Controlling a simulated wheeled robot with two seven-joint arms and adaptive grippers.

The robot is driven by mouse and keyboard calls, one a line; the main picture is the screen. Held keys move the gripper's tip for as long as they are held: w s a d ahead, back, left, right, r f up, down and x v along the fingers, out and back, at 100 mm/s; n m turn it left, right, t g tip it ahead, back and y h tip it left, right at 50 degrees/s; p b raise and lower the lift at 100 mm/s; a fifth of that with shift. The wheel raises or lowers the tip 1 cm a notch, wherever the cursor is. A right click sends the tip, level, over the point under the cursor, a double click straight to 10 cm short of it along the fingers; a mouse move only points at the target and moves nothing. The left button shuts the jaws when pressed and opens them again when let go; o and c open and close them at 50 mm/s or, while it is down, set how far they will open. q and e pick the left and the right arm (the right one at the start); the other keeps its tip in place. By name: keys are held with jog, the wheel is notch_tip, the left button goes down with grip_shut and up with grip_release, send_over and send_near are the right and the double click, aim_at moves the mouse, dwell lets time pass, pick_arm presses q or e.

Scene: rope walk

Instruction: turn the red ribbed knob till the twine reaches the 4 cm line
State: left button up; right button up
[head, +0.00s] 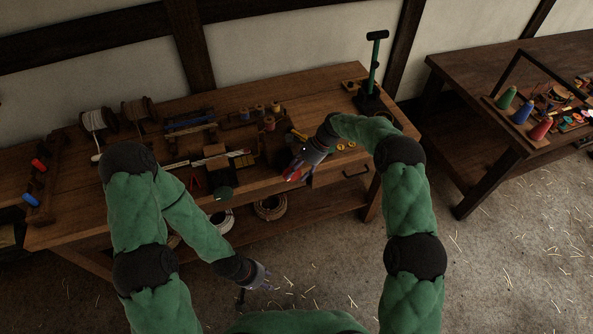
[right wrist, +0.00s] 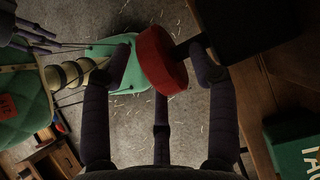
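The red knob (right wrist: 160,60) shows as a thick red disc on a dark shaft in the right wrist view. In the head view it is hard to separate from my right gripper (head: 296,170). My right gripper (right wrist: 160,65) has its fingers spread around the knob; a narrow gap shows beside the left finger, and the right finger is by the shaft. My left gripper (head: 262,279) is open and empty, low over the floor in front of the bench. Thin twine-like strands (right wrist: 68,103) show at the left of the right wrist view. The 4 cm line cannot be made out.
The wooden bench (head: 70,222) carries spools (head: 95,119), small racks and a green post (head: 375,62) at its back right. Coils lie on its lower shelf. A second table (head: 455,72) at right holds coloured cones (head: 521,112). The floor between is open, strewn with straw.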

jog(key=shift+r, duration=0.1)
jog(key=v, duration=1.2)
